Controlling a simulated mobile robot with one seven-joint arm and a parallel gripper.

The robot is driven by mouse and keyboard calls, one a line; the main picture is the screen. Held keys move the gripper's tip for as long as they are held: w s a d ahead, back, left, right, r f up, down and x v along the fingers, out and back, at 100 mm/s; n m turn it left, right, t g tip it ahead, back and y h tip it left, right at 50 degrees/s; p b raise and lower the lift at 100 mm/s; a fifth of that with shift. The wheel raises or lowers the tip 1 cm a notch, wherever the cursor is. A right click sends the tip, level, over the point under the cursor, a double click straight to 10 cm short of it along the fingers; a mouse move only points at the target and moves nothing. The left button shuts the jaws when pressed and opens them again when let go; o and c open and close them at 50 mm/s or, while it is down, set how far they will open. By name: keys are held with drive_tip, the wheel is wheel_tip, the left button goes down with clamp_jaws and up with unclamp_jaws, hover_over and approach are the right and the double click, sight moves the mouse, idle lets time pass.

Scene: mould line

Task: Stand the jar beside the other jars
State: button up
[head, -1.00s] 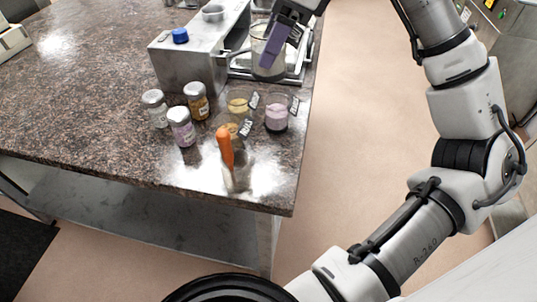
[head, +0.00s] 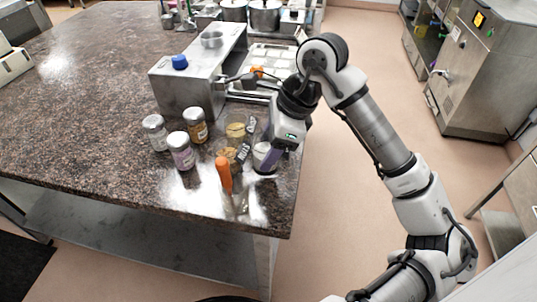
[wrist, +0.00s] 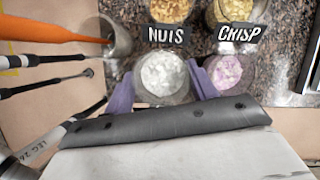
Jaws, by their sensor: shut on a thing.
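My gripper (head: 268,158) is shut on a clear jar with white contents (head: 262,153), its purple fingers on either side of the jar (wrist: 163,75) in the wrist view. The jar is upright, with its base at or close to the countertop; I cannot tell if it touches. A jar of brown bits (head: 227,154) and a jar of yellow bits (head: 235,130) stand to its left and behind-left. A jar with pink contents (wrist: 228,72) is right beside it in the wrist view and is hidden behind my gripper in the head view.
A metal cup (wrist: 118,42) with an orange-handled tool (head: 224,175) stands close in front. NUTS (wrist: 167,35) and CRISP (wrist: 239,34) signs are near the jars. Several silver-lidded jars (head: 180,152) stand left. A steel machine (head: 190,85) is behind; the counter's right edge is close.

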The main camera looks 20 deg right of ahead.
drive_tip(key=shift+f, duration=1.8)
drive_tip(key=shift+f, duration=0.2)
drive_tip(key=o, duration=1.1)
drive_tip(key=shift+r, duration=0.1)
drive_tip(key=shift+c, duration=0.2)
drive_tip(key=shift+r+p, duration=0.2)
drive_tip(key=shift+p, duration=0.1)
drive_tip(key=b+v, duration=0.2)
drive_tip(key=v, duration=1)
drive_tip(key=shift+f, duration=0.1)
